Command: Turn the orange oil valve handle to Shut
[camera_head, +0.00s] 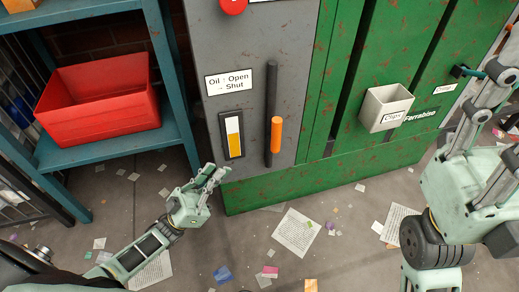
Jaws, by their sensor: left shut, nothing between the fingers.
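The orange handle (276,134) is a short upright cylinder at the lower part of a dark vertical bar (271,85) on the grey cabinet front. A white label (229,84) left of the bar reads "Oil - Open - Shut". My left gripper (221,174) is shut and empty, below and left of the handle and apart from it, near the cabinet's lower edge. My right gripper (504,112) is at the right edge, far from the handle. Its fingers are partly cut off by the frame, so its opening is unclear.
A gauge (233,135) with white and amber parts sits under the label. A red bin (98,100) stands on a teal shelf (118,146) at left. A "Clips" box (385,107) is on the green machine (290,187). Papers litter the floor.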

